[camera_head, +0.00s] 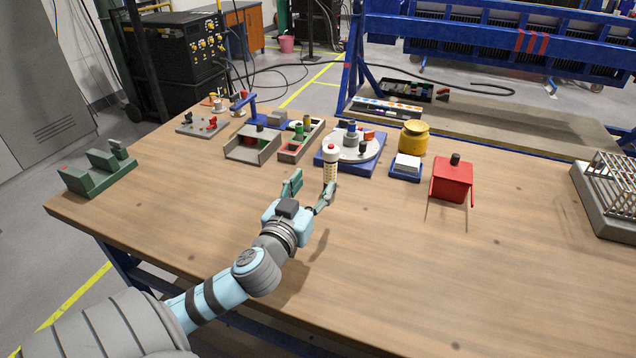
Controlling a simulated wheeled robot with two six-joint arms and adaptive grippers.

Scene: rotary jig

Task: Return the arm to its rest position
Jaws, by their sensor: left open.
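My left arm comes in from the lower left and reaches over the wooden table. Its left gripper (312,184) is open, with the two green fingers spread and nothing seen between them. My right gripper is not in view.
Near the jig are a grey open tray (252,152), a yellow pot (413,138), a blue block with a white top (406,168) and a red stand (452,180). A green fixture (98,172) is at the left edge, a metal rack (612,190) at the right. The table front is clear.

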